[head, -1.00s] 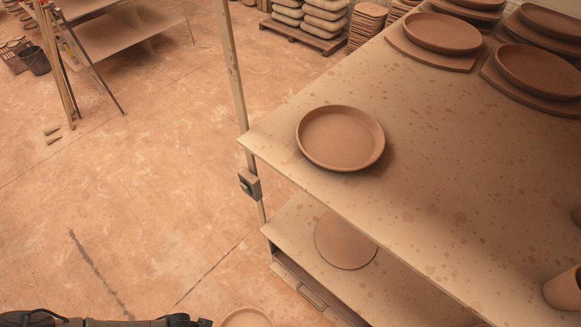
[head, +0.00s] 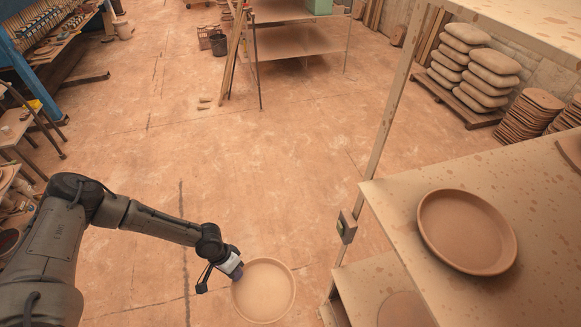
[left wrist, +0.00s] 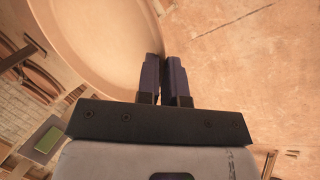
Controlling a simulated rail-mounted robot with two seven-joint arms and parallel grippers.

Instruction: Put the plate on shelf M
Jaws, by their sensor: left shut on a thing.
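A round clay plate (head: 264,291) with a raised rim is held at its edge by my left gripper (head: 238,272), out over open floor left of the shelf rack. In the left wrist view the fingers (left wrist: 165,65) are close together at the rim of the held plate (left wrist: 100,35). A second similar plate (head: 466,232) rests on the upper shelf (head: 400,195) of the rack at the right. A lower shelf (head: 368,278) shows beneath it. No letter M is legible on either shelf. My right gripper is out of view.
A rack post (head: 385,125) with a small box (head: 346,226) stands at the shelf's left corner. A flat clay disc (head: 405,312) lies on the lower shelf. Another board (head: 520,18) overhangs at top right. The floor around the held plate is clear.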

